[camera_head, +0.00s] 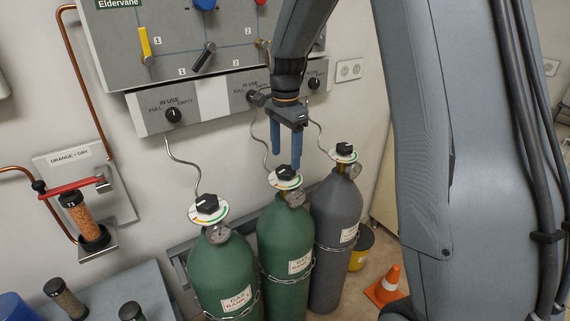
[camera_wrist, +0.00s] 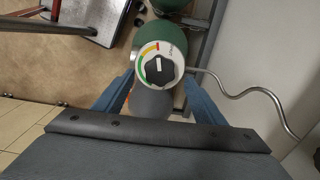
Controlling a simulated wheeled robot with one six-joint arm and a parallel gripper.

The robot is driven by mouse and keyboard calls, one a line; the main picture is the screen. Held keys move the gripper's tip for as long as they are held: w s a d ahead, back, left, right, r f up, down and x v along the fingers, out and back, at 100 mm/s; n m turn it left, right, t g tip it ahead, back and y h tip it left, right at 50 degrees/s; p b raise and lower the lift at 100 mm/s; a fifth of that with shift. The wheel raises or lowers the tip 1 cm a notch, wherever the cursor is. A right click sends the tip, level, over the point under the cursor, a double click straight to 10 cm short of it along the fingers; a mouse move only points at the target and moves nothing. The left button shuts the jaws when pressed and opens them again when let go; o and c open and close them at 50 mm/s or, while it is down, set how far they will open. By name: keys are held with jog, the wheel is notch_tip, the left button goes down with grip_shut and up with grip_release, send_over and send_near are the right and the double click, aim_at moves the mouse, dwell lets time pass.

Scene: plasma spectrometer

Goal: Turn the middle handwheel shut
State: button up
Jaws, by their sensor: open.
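The middle handwheel (camera_head: 284,172) is a black knob on a round white dial plate, on top of the middle green cylinder (camera_head: 284,245). In the wrist view the handwheel (camera_wrist: 159,69) carries a white mark, and a green, yellow and red arc lies on the plate beside it. My gripper (camera_head: 290,157) is open and points down just above the handwheel. In the wrist view my gripper's fingertips (camera_wrist: 159,77) lie on either side of the knob, with gaps showing. I cannot tell whether the fingers reach down to its height.
A green cylinder with its own handwheel (camera_head: 207,204) stands at left. A grey cylinder (camera_head: 337,225) with another handwheel (camera_head: 344,149) stands close at right. Thin curved pipes rise to the gauge panel (camera_head: 210,97). An orange cone (camera_head: 385,288) stands on the floor.

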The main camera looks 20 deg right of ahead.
aim_at(286, 169)
jog(key=shift+r+b, duration=0.35)
jog(key=shift+r, duration=1.5)
jog(key=s+f+n, duration=0.3)
jog(key=s+n, duration=0.1)
jog(key=s, duration=0.3)
jog(key=s+f+n, duration=0.2)
jog(key=s+n, duration=0.3)
jog(key=s, duration=0.3)
jog(key=s+f+n+t, duration=0.1)
jog(key=s+f+n, duration=0.2)
jog(key=s+n, duration=0.2)
jog(key=s, duration=0.3)
jog(key=shift+a+f, duration=0.2)
jog(key=shift+f, duration=0.1)
